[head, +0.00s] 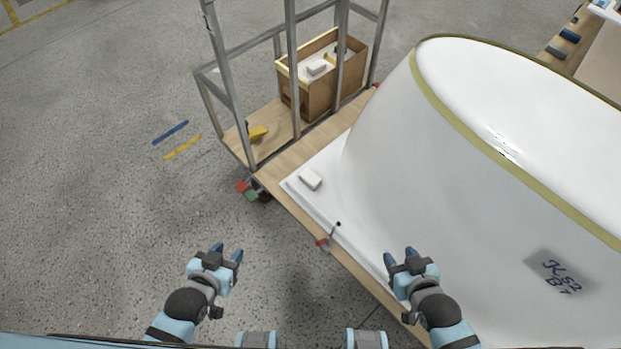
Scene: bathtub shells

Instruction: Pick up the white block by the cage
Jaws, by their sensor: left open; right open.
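A small white block (310,179) lies on the white flange at the foot of the tub shell, near its left corner and beside the cage. The grey metal cage (293,75) stands on a wooden platform behind the block. Another white block (317,67) lies in the wooden box inside the cage. My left gripper (229,252) is open and empty over the floor, in front and to the left of the near block. My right gripper (402,255) is open and empty in front of the tub shell, to the right of the near block and apart from it.
The large white tub shell (430,170) fills the right side. A wooden box (320,85) and a yellow object (258,132) stand on the cage platform (275,125). A clamp (324,242) with a red part sits at the flange's front edge.

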